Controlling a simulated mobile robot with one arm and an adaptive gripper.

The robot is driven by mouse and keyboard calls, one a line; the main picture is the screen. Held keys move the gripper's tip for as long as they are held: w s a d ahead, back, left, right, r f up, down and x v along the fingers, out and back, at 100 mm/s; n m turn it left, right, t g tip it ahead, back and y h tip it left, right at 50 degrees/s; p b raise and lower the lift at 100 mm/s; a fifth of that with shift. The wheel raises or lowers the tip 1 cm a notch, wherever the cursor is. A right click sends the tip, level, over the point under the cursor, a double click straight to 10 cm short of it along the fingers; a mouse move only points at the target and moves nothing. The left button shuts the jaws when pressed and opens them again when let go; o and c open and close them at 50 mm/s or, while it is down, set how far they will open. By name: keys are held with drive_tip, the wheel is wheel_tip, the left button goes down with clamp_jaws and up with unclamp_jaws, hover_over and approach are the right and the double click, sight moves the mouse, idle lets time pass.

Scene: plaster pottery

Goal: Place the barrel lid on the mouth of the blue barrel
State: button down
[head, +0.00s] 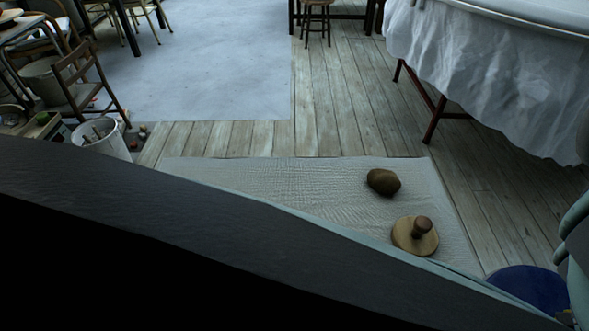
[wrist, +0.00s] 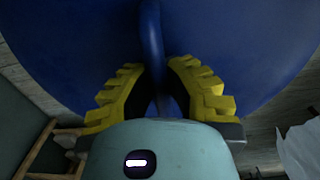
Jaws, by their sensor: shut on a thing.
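A large dark blue round thing with a raised bar, which looks like the barrel lid (wrist: 235,45), fills the upper part of the wrist view. My gripper (wrist: 163,82) has its yellow fingers shut on either side of the bar. In the head view a dark blue disc (head: 527,284) shows at the lower right, beside my arm and partly hidden by it. It appears to be the same thing. My fingers are not visible in the head view. I cannot make out a separate blue barrel in either view.
A pale mat (head: 290,180) lies on the plank floor with a brown lump (head: 383,182) and a wooden disc with a knob (head: 408,237) on it. A cloth-draped table (head: 490,80) stands at the right. A white bucket (head: 104,143) and chairs (head: 85,70) are at the left.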

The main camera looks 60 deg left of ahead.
drive_tip(key=shift+w+f+b, duration=0.1)
drive_tip(key=shift+f+b, duration=0.2)
drive_tip(key=c, duration=1)
unclamp_jaws()
